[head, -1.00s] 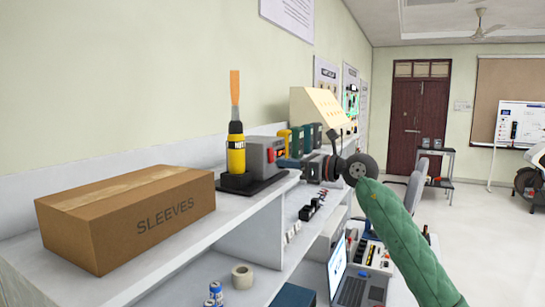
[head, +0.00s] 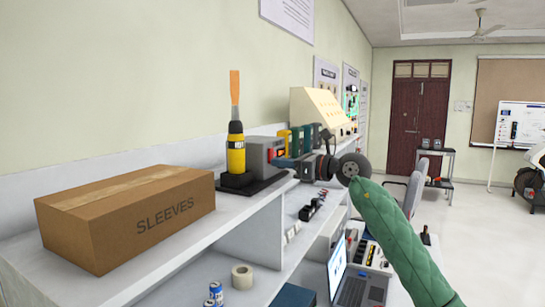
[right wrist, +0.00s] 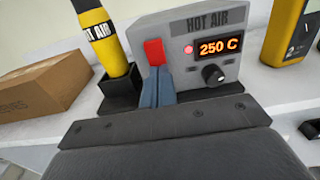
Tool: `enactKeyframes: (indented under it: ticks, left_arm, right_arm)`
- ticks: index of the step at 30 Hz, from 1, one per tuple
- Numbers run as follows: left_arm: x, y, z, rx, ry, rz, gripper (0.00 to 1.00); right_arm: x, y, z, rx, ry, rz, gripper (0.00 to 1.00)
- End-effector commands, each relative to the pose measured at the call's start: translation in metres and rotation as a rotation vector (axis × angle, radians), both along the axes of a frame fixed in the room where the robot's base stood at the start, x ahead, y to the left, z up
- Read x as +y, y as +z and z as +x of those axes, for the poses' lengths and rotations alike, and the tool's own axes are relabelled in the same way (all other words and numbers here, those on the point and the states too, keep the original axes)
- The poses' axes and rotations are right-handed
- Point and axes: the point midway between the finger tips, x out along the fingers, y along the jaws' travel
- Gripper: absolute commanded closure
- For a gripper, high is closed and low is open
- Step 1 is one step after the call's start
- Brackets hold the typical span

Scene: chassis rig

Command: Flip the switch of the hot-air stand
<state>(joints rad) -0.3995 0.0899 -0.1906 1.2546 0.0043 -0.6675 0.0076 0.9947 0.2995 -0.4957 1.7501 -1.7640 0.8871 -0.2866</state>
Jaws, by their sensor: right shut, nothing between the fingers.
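The hot-air stand (head: 262,150) is a grey box on the upper shelf, with a black holder and a yellow hot-air tool (head: 236,152) upright at its left. In the right wrist view its front (right wrist: 205,60) shows a lit orange "250 C" display, a red lamp, a black knob and a red switch (right wrist: 154,52). My right gripper (head: 286,163) is shut and empty in front of the stand. In the right wrist view its blue-grey fingertips (right wrist: 157,80) are just below the switch; I cannot tell whether they touch it. My left gripper is out of view.
A cardboard box (head: 130,215) marked SLEEVES sits on the shelf at left. Several coloured tools (head: 300,140) and a beige panel (head: 318,108) stand behind the stand. A lower shelf holds tape (head: 242,277) and cans.

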Motion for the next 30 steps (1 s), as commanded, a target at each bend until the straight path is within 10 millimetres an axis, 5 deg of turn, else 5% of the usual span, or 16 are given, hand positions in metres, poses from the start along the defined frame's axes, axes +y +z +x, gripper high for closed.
enactKeyframes:
  ticks: [30]
  left_arm:
    - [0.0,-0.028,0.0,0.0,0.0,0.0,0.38]
  right_arm:
    - [-0.063,-0.002,-0.025,-0.001,-0.001,0.0,1.0]
